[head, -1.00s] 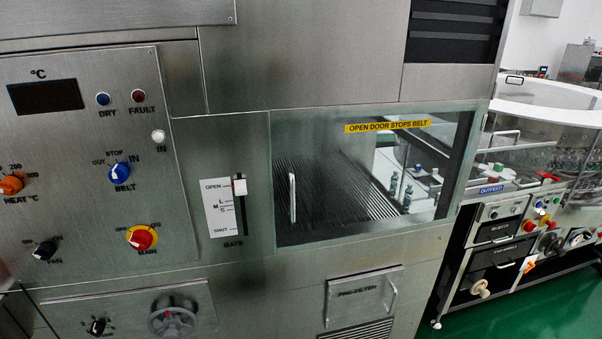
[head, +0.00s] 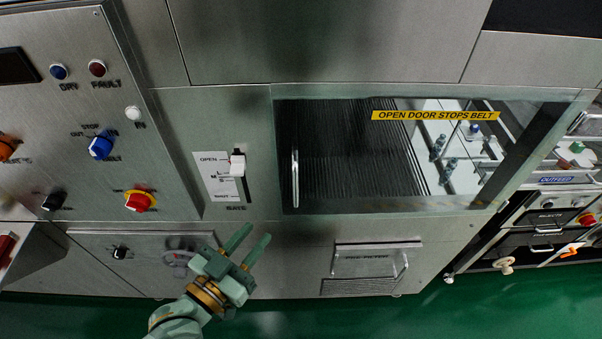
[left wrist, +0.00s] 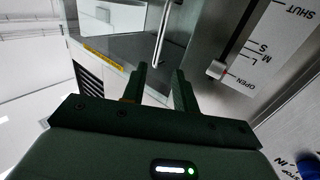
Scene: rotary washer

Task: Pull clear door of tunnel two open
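The clear door (head: 345,150) of the tunnel is a glass pane with a yellow "OPEN DOOR STOPS BELT" label, and it looks shut. Its upright metal handle (head: 295,178) is at the pane's left side. The handle also shows in the left wrist view (left wrist: 161,36), beyond the fingertips. My left gripper (head: 254,243) is open and empty, below and to the left of the handle and apart from it. Its two fingers also show spread in the left wrist view (left wrist: 160,82). My right gripper is not in view.
The gate slider (head: 238,165) with its scale is left of the door. A control panel with knobs (head: 101,147) is further left. A lower panel with a handle (head: 375,262) is below the door. Green floor (head: 330,320) lies in front.

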